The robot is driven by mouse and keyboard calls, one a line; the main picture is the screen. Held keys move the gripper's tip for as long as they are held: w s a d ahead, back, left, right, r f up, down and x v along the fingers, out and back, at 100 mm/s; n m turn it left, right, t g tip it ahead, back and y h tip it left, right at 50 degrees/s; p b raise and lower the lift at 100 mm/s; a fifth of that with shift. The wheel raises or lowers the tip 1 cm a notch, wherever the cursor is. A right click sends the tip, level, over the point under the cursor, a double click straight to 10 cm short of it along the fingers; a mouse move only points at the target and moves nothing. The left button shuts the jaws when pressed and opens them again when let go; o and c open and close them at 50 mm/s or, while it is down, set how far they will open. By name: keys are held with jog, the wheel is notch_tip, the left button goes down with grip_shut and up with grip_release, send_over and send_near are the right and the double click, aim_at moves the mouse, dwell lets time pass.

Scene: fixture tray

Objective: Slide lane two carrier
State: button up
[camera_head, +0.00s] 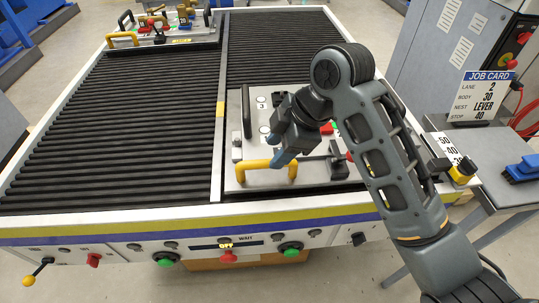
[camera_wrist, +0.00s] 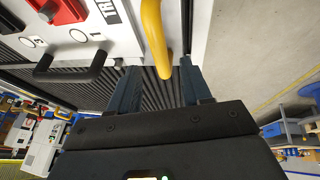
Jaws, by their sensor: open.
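The near carrier (camera_head: 318,178) is a white plate at the front end of the right-hand roller lane (camera_head: 270,50). It bears a yellow handle (camera_head: 267,168) along its front left edge, a black handle (camera_head: 246,112) and red and green parts partly hidden by my arm. My gripper (camera_head: 277,148) is open and empty, with blue fingers just above and behind the yellow handle. In the wrist view the yellow handle (camera_wrist: 154,35) shows in the gap between the fingertips (camera_wrist: 160,80); I cannot tell whether it lies between them. The job card (camera_head: 488,95) reads lane 2, body 30, nest LEVER, stop 40.
Another carrier (camera_head: 160,30) stands at the far end of the left lane (camera_head: 120,120). A stop scale (camera_head: 445,148) with a yellow knob (camera_head: 463,171) sits at the right edge. A blue brush-like object (camera_head: 522,169) lies on the side table. The front panel (camera_head: 190,250) has several buttons.

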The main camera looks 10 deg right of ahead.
aim_at(267, 162)
jog(key=shift+x, duration=2.2)
grip_shut()
